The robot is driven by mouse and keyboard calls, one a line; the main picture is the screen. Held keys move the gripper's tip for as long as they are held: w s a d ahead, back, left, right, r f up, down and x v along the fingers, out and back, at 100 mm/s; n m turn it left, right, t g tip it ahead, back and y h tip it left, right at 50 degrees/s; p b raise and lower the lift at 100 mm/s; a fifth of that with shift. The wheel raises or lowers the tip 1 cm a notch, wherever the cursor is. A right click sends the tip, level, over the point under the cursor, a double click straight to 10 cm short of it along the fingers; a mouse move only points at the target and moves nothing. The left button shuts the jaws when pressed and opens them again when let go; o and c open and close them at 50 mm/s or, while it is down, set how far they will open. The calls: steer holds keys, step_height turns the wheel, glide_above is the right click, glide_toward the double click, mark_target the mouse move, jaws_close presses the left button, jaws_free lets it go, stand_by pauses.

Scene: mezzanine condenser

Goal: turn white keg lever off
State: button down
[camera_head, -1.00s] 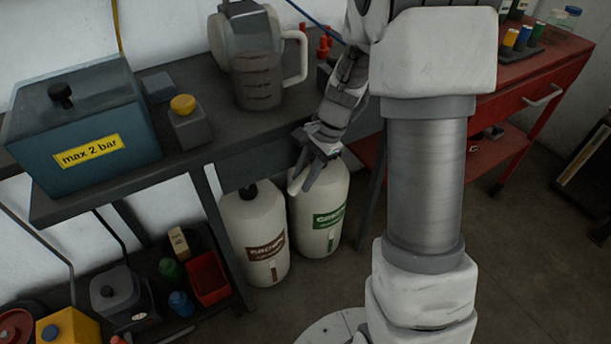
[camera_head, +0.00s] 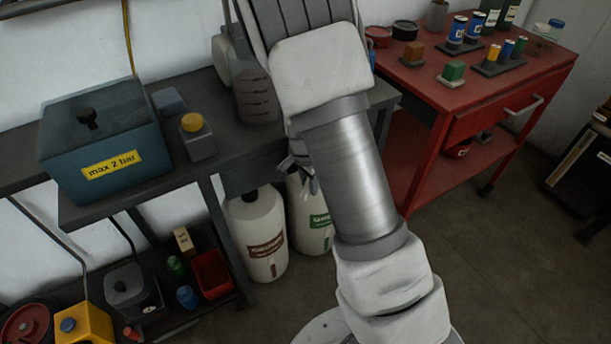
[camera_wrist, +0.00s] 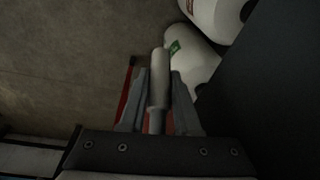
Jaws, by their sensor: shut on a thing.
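Two white kegs stand side by side on the floor under the dark bench. One has a brown label (camera_head: 258,238); the other has a green label (camera_head: 318,234) and is partly hidden behind my arm. In the wrist view the green-labelled keg (camera_wrist: 189,62) and the brown-labelled keg (camera_wrist: 216,14) lie at the upper right. In the head view my gripper (camera_head: 297,165) shows only in part above the green-labelled keg, and the lever is hidden.
The dark bench (camera_head: 130,188) carries a blue-grey box (camera_head: 105,150) marked "max 2 bar" and a yellow-button block (camera_head: 197,143). A red cart (camera_head: 476,92) stands at the right. The floor between cart and kegs is open.

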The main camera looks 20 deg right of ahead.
steer(key=shift+w+d+f+t+h+p, duration=0.15)
steer(key=shift+d+t+h+p, duration=0.1)
steer(key=shift+d+h+p, duration=0.4)
steer(key=shift+w+d+r+t+h+p, duration=0.15)
steer(key=shift+d+t+h+p, duration=0.15)
steer(key=shift+h+p, duration=0.65)
steer(key=shift+f, duration=0.15)
steer(key=c, duration=0.6)
jaws_free()
steer(key=p+v, duration=0.2)
steer(key=v, duration=0.6)
steer(key=p+v, duration=0.3)
steer(key=v, duration=0.6)
steer(key=shift+a, duration=0.3)
